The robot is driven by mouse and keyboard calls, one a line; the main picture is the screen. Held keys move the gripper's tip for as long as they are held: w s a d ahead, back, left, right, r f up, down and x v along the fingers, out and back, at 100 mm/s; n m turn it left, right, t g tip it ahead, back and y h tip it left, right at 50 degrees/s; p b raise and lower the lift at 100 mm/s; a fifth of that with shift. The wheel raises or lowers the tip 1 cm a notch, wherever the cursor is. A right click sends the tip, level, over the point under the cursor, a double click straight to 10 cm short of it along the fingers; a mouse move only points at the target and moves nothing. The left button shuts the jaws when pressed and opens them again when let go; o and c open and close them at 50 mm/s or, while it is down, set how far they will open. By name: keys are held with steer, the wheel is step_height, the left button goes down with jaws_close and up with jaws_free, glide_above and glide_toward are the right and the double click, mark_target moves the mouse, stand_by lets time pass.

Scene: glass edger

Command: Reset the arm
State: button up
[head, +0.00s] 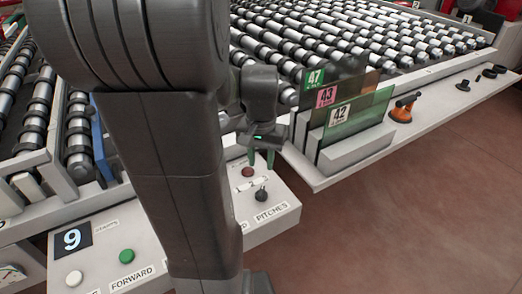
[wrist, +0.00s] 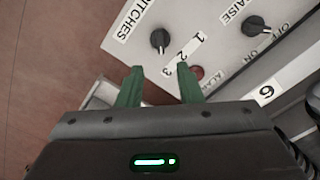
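My gripper (head: 262,158) hangs above the right end of the control panel in the head view, with its green fingers pointing down. In the wrist view my gripper (wrist: 158,80) shows its two green fingers apart, with nothing between them. The black pitches knob (head: 261,195) sits on the panel below the fingertips; it also shows in the wrist view (wrist: 160,39), beyond the fingers. A red alarm light (head: 247,172) is close to the fingertips in the picture, and it appears beside the right finger in the wrist view (wrist: 197,72). My arm hides the middle of the panel.
A rack (head: 355,148) holds glass panes labelled 47, 43 and 42 right of my gripper. An orange-handled tool (head: 402,110) lies on the ledge. Roller conveyors (head: 340,35) fill the back. Green (head: 126,256) and white (head: 75,278) buttons are at the left. Open floor (head: 420,210) lies at the right.

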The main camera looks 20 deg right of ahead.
mark_target(261, 191)
step_height(261, 191, up, 2)
steer(key=shift+r, duration=0.1)
stand_by(0.5)
step_height(261, 191, down, 14)
steer(key=shift+b, duration=0.7)
steer(key=shift+r, duration=0.1)
